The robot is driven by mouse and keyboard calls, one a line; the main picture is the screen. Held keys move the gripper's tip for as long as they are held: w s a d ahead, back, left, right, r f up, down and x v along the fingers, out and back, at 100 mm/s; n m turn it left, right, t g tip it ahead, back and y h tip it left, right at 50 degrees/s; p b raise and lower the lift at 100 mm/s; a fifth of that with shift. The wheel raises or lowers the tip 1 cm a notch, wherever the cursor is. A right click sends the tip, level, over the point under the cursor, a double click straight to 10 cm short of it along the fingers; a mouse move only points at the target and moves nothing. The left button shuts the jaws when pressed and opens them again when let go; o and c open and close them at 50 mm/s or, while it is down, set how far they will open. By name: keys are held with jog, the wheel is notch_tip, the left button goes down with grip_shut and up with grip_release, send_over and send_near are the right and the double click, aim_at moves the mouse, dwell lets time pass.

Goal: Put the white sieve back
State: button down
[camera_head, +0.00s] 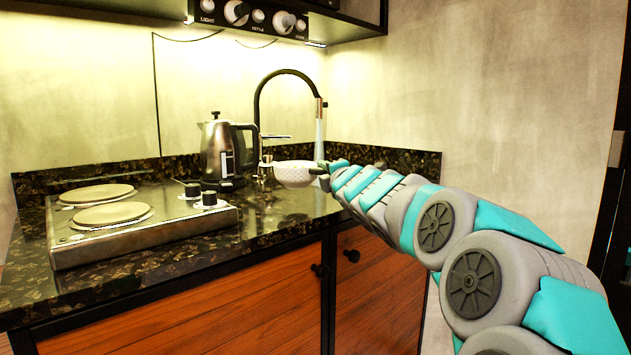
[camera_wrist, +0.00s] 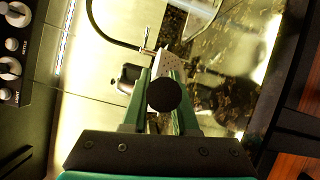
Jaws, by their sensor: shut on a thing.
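The white sieve (camera_head: 294,174) is a small pale bowl with holes. It is held in the air above the back right of the counter, in front of the tap. My gripper (camera_head: 323,175) is shut on its right side, with the arm reaching in from the right. In the wrist view, part of the perforated sieve (camera_wrist: 172,61) shows between and beyond the green fingers (camera_wrist: 163,78). A dark round knob hides part of the grip there.
A steel kettle (camera_head: 217,150) stands left of the sieve, close by. A black curved tap (camera_head: 257,105) rises behind it. A two-plate hob (camera_head: 150,236) covers the counter's left. The dark stone counter (camera_head: 285,214) is bare at front. A knobbed panel (camera_head: 250,14) hangs above.

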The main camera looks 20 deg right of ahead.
jog(key=w, duration=0.2)
jog(key=w+p, duration=0.1)
jog(key=w, duration=0.2)
jog(key=w+d+p, duration=0.1)
jog(key=w, duration=0.1)
jog(key=shift+w+f, duration=0.15)
jog(key=shift+w, duration=0.05)
notch_tip(320, 180, down, 4)
jog(key=b, duration=0.2)
jog(key=shift+d+r+b, duration=0.1)
jog(key=shift+r+b, duration=0.1)
jog(key=shift+b, duration=0.2)
jog(key=shift+f, duration=0.25)
jog(key=c, duration=0.7)
grip_release()
jog(key=shift+r, duration=0.2)
jog(key=s+b, duration=0.1)
jog(key=s, duration=0.3)
jog(key=s+b, duration=0.1)
jog(key=s, duration=0.3)
jog(key=s+a+b, duration=0.1)
jog(key=s, duration=0.3)
jog(key=shift+a, duration=0.1)
